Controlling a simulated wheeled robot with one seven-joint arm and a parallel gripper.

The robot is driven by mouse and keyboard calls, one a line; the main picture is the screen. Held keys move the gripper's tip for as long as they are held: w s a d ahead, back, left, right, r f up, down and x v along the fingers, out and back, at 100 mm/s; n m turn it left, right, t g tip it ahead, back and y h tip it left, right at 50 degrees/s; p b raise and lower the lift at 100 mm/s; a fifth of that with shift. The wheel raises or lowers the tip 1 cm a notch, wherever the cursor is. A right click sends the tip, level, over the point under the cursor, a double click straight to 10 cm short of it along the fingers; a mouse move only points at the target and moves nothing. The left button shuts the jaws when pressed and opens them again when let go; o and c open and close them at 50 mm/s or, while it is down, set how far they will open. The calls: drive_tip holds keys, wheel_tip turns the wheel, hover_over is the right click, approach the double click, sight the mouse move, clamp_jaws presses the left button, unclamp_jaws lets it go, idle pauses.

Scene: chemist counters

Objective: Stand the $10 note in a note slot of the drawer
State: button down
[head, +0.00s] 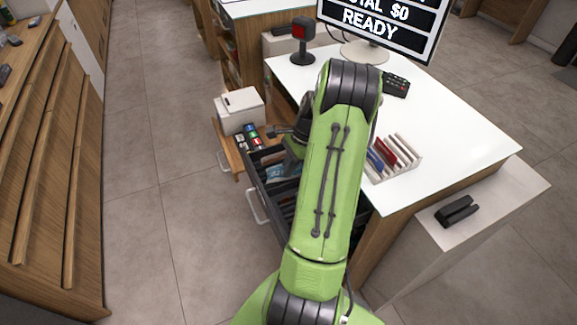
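The drawer (259,200) is dark, open, and sticks out from the left side of the white-topped counter. A light blue piece (280,173), perhaps a note, shows at the drawer; I cannot read its value or tell whether it is held. My gripper (288,162) is over the drawer, mostly hidden behind my green arm, and I cannot see its fingertips. The note slots are largely hidden too. A white rack (407,164) on the counter holds upright red and blue pieces; I cannot read them.
A small open tray (228,150) with coloured items and a white box (240,110) are beyond the drawer. A monitor (385,22), a dark stand with a red face (302,40) and a keypad (396,86) are on the counter (460,140). The floor at left is clear.

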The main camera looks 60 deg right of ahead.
drive_tip(key=shift+f+b, duration=0.55)
drive_tip(key=shift+f, duration=0.7)
drive_tip(key=c, duration=1.3)
unclamp_jaws()
drive_tip(key=p+v, duration=0.4)
drive_tip(key=v, duration=0.3)
drive_tip(key=w+a+p+v, duration=0.1)
drive_tip(key=p+v, duration=0.4)
drive_tip(key=v, duration=0.3)
drive_tip(key=a+r+p+v, duration=0.1)
drive_tip(key=p+v, duration=0.4)
drive_tip(key=v, duration=0.3)
drive_tip(key=shift+w+a+r, duration=0.15)
drive_tip(key=shift+w, duration=0.05)
